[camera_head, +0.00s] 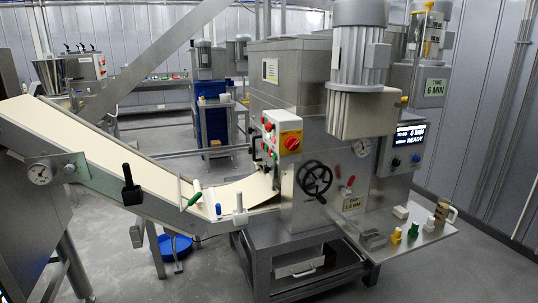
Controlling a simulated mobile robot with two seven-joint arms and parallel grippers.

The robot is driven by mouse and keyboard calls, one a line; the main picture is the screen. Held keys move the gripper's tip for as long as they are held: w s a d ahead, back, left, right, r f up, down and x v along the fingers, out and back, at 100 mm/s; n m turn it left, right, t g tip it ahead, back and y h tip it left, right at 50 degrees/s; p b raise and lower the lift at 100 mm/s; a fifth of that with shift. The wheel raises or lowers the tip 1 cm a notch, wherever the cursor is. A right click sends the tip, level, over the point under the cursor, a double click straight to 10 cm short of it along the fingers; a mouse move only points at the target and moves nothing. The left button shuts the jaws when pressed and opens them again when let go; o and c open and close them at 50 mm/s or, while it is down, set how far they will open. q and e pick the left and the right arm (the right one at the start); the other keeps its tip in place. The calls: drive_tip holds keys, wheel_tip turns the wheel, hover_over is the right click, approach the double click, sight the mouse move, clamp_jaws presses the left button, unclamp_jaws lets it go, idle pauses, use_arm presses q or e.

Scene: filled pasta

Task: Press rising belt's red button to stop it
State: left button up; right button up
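The rising belt (95,142) is a cream conveyor sloping between the upper left and the large grey machine (290,88), where it curves to a low end. A white control panel on the machine carries a small red button (268,126) at its left edge, and a red rotary switch (291,143) on a yellow plate. I cannot tell which red control belongs to the belt, or whether the belt is moving. Neither of my grippers is in view.
Black (131,188), green (194,198) and white (239,211) handled items sit along the belt's near side. A black handwheel (314,178) projects from the machine. A metal shelf (390,250) with small items juts out at right. The front floor is clear.

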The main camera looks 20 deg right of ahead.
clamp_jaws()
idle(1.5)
